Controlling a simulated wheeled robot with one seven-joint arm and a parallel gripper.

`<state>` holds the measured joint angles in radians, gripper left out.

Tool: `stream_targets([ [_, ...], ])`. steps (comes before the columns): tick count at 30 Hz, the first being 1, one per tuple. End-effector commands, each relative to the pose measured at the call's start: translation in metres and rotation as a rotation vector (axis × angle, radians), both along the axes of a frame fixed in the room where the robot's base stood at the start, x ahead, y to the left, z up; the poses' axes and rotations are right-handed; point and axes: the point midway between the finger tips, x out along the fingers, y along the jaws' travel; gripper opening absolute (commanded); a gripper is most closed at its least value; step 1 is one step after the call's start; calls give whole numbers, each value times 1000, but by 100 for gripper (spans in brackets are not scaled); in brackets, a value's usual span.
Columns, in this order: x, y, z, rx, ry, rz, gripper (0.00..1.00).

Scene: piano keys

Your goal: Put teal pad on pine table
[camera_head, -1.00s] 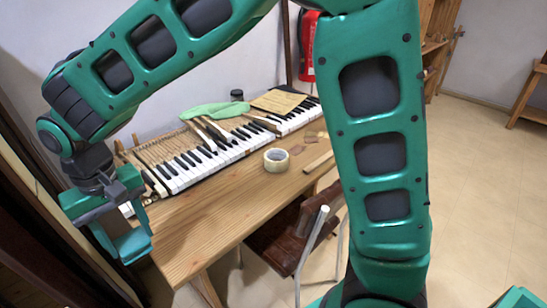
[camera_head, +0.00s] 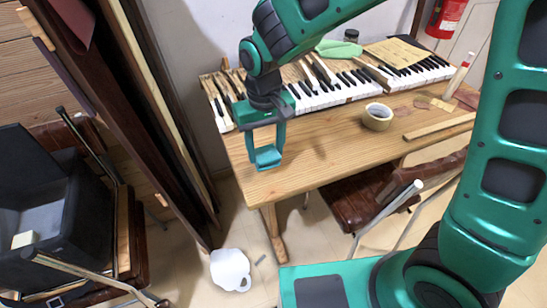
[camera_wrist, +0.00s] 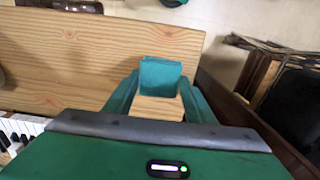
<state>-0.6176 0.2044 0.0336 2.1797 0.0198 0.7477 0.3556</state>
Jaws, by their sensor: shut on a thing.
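The teal pad (camera_head: 267,157) is a small flat piece at the tips of my gripper (camera_head: 266,148) in the head view. My gripper is shut on it, pointing down at the left end of the pine table (camera_head: 310,165). In the wrist view, the pad (camera_wrist: 161,76) shows as a teal square between my fingertips (camera_wrist: 158,88), with pine grain of the table (camera_wrist: 60,62) around and behind it. The pad is over the table near its left front corner; I cannot tell whether it touches the top.
Piano keys (camera_head: 318,100) line the table's back, with a green cloth (camera_head: 338,48) and brown sheet (camera_head: 398,51). A tape roll (camera_head: 377,117) and wood strip (camera_head: 440,126) lie to the right. The table's front left is clear.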

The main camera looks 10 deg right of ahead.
Motion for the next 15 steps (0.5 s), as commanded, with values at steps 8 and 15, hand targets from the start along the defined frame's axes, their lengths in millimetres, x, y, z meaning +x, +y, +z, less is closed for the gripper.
stream_targets([
  [8,3,-19,-16,-1,3,1,29],
  [15,3,-18,-47,-1,2,1,29],
])
